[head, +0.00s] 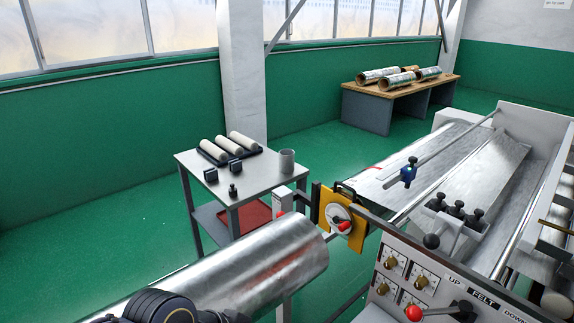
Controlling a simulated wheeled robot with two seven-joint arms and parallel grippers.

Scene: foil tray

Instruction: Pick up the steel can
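A small grey, open-topped cylinder (287,161), which looks like the steel can, stands upright at the right back corner of the light grey cart top (254,180). Nothing touches it except the cart top under it. Neither of my grippers can be made out in the head view. A dark rounded part with a thin gold ring at the bottom left edge may be a link of my arm.
Pale rollers on a black rack (230,153) and small black pieces (211,175) share the cart top. A large shiny metal roll (240,265) lies in front of the cart. A machine with a control panel (415,285) fills the right.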

